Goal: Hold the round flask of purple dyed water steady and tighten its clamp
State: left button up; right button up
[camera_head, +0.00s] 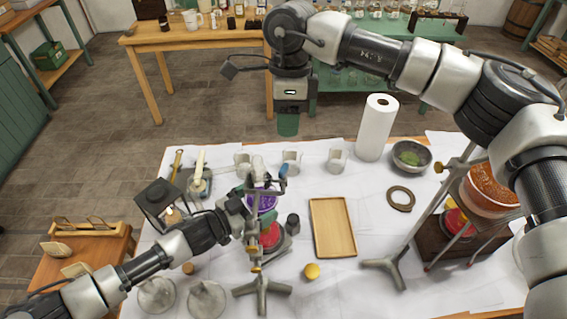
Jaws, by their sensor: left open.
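The round flask of purple dyed water (266,203) is left of the table's middle, above a red round object (270,236). Beside it stands an upright metal stand with a tripod foot (262,287) and brass-coloured fittings. A grey and blue metal part, perhaps the clamp (270,183), shows at the top of the flask; its screw cannot be made out. My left gripper (258,206) is open at the flask, partly covering it; I cannot tell whether it touches. My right gripper (288,124) hangs beyond the table's far edge, away from the flask; its jaw gap is not visible.
Near the flask are a wooden tray (333,228), several small pale holders along the back and a yellow knob-like object (312,271).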

aim_at(284, 167)
jog(key=f+n, duration=0.3)
jog(key=n, duration=0.1)
jog(key=s+f+n+t, duration=0.1)
jog(key=f+n, duration=0.7)
jog(key=shift+s+a+f+n+t, duration=0.15)
jog(key=shift+a+n+t, duration=0.15)
jog(key=shift+a, duration=0.1)
grip_shut()
